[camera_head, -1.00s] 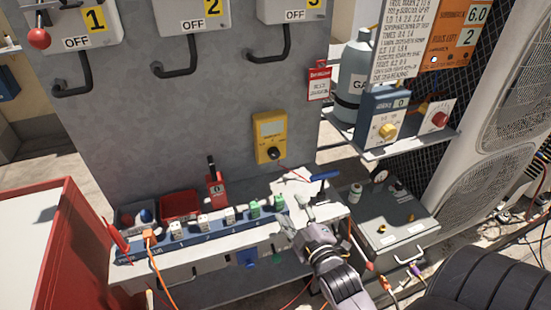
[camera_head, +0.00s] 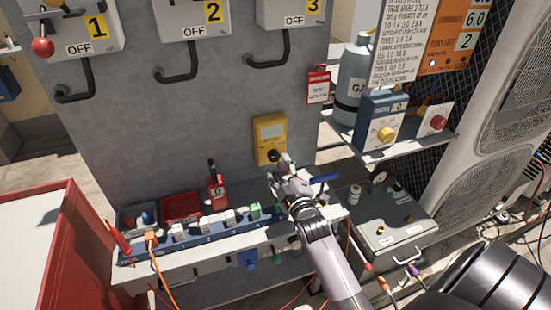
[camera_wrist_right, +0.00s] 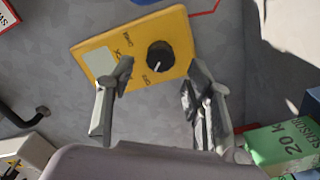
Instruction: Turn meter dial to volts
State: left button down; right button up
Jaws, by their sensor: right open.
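The yellow meter (camera_head: 270,138) is mounted on the grey panel, with a pale display at its top. Its black dial (camera_wrist_right: 160,57) shows in the right wrist view, its white pointer line slanting toward the OFF mark. My right gripper (camera_head: 281,165) is at the lower part of the meter and partly covers the dial in the head view. In the right wrist view the right gripper (camera_wrist_right: 158,82) is open, one finger on each side of the dial's line, with the dial slightly beyond the fingertips. Contact cannot be told. My left gripper is out of view.
A white shelf (camera_head: 150,273) below the meter carries a blue strip with several small blocks, a red lockout tool (camera_head: 216,186) and a blue-handled item (camera_head: 322,178). A green block (camera_wrist_right: 280,147) is close to the right finger. A side shelf (camera_head: 398,145) holds a gas cylinder (camera_head: 352,85).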

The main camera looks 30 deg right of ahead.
aim_at(275, 158)
jog(key=shift+x, duration=1.95)
jog(key=shift+c, duration=0.4)
grip_shut()
